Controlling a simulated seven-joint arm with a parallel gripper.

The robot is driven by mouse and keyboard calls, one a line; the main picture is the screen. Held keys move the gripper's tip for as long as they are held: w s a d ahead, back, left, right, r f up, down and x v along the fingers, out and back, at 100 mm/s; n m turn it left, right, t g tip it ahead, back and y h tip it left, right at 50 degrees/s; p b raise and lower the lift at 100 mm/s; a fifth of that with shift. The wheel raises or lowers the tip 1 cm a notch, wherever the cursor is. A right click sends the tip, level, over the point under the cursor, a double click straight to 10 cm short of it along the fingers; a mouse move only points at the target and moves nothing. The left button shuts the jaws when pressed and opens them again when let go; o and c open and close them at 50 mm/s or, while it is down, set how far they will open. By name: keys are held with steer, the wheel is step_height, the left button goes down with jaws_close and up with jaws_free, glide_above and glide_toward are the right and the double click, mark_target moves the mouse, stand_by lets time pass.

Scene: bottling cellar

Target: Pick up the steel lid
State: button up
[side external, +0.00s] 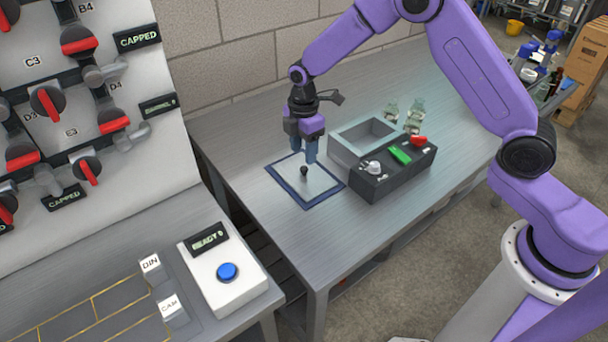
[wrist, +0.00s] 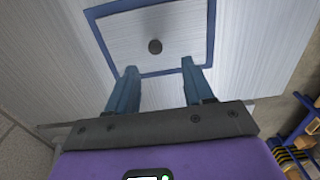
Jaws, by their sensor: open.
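The steel lid (side external: 316,186) is a flat, brushed square plate with a small black knob (side external: 304,172) at its middle. It lies on the bench inside a dark blue border (side external: 284,187). In the wrist view the lid (wrist: 185,25) is ahead of the fingers, with its knob (wrist: 155,46) near the middle between them. My gripper (side external: 304,158) points down above the lid, close to the knob. Its blue fingers are apart and empty, as the wrist view shows my gripper (wrist: 159,68) too. How high the fingertips are above the lid is hard to tell.
An open grey box (side external: 341,151) stands right of the lid, with a dark tray (side external: 372,189) of small red, green and silver parts before it. Glass bottles (side external: 413,115) stand behind. A valve panel (side external: 150,190) and button box (side external: 238,290) are left.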

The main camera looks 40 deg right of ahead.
mark_target(304, 168)
steer(key=shift+w+d+f, duration=0.15)
steer(key=shift+f, duration=1.4)
steer(key=shift+w+d+f, duration=0.15)
steer(key=shift+f, duration=1.35)
jaws_close()
